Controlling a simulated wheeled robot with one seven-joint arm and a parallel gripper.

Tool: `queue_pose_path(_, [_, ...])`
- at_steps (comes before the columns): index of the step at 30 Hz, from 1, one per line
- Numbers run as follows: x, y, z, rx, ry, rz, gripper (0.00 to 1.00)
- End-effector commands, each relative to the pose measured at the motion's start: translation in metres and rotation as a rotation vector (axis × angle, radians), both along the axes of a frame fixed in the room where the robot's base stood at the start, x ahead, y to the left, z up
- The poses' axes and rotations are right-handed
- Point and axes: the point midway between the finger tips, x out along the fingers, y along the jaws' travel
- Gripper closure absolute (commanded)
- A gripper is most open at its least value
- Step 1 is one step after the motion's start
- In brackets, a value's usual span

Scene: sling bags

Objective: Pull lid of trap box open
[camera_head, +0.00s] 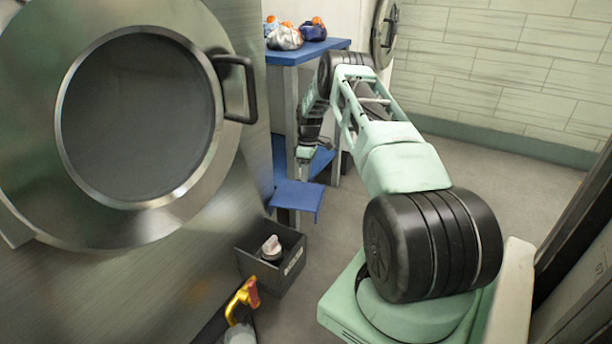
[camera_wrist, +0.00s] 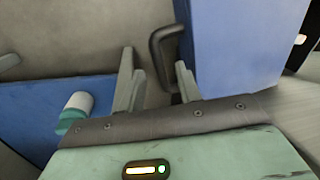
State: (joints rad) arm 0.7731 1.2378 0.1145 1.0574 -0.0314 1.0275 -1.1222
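No thing in view is clearly marked as the trap box. In the wrist view, a dark bar handle (camera_wrist: 160,42) stands beside a blue panel (camera_wrist: 235,45), which may be part of it. My gripper (camera_wrist: 157,80) has its two grey fingers apart, with the handle's lower end showing between or just beyond them. I cannot tell whether they touch it. In the head view, my gripper (camera_head: 303,154) points down over a small blue ledge (camera_head: 297,197) by the blue stand; its fingers are too small to read there.
A steel machine with a round door (camera_head: 140,115) fills the left. Bags (camera_head: 285,38) lie on the blue stand. A white-and-teal bottle (camera_wrist: 78,108) lies left of my gripper.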

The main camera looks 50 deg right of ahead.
Motion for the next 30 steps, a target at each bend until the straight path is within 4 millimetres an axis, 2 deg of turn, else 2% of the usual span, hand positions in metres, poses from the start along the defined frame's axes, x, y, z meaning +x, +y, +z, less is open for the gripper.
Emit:
queue_pose_path(12, [0.007,-0.017,0.094,-0.003,-0.003,0.0,0.66])
queue_pose_path(18, [0.011,-0.025,0.134,-0.003,-0.003,-0.001,0.66])
queue_pose_path(24, [0.013,-0.029,0.157,-0.001,-0.002,0.0,0.66])
queue_pose_path(30, [0.013,-0.03,0.163,-0.001,0.0,0.0,0.66])
